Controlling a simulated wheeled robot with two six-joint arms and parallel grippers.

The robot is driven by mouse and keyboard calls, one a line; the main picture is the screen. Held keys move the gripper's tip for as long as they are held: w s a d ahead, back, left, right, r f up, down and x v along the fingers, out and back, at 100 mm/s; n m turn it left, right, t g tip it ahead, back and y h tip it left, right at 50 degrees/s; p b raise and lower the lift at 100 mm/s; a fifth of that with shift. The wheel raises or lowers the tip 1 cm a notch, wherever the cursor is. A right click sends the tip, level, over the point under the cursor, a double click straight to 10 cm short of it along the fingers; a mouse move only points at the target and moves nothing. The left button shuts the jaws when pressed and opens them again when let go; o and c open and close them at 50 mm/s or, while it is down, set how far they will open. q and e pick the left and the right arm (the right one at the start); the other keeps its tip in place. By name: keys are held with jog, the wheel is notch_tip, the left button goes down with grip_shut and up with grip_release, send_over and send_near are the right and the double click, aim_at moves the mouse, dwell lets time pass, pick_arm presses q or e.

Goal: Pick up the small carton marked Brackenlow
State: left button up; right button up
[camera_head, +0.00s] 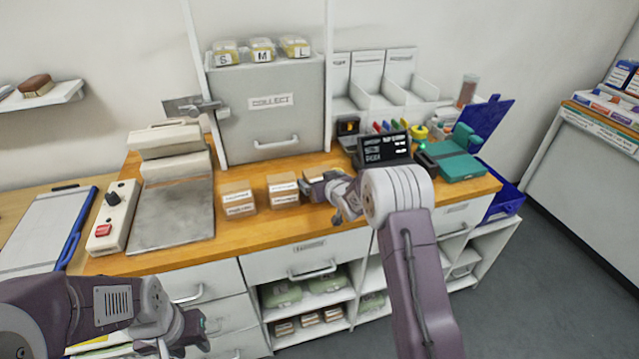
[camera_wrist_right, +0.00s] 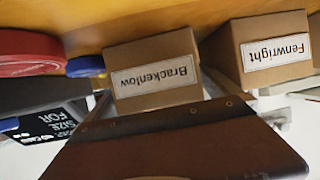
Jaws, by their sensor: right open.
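The small brown carton marked Brackenlow (camera_wrist_right: 155,74) fills the middle of the right wrist view, its white label upside down. In the head view it is the rightmost of the small cartons (camera_head: 313,175) on the wooden counter, partly hidden by my right gripper (camera_head: 335,194). My right gripper is open close in front of it. In the right wrist view the carton shows between the finger sides (camera_wrist_right: 187,106); I cannot tell if they touch it. My left gripper (camera_head: 184,338) hangs low at the front left, away from the cartons; its jaw state is unclear.
The Fenwright carton (camera_wrist_right: 262,50) stands close beside it, and another carton (camera_head: 238,198) stands further left. A small dark screen (camera_head: 384,150) stands to the right. A red roll (camera_wrist_right: 28,54) and a blue roll (camera_wrist_right: 86,66) show in the wrist view. The grey cabinet (camera_head: 262,120) rises behind.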

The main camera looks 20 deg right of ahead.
aim_at(320, 174)
jog(key=shift+s+r, duration=0.1)
jog(key=shift+s, duration=0.05)
jog(key=c, duration=1.5)
notch_tip(320, 174, up, 10)
jog(key=shift+p, duration=0.9)
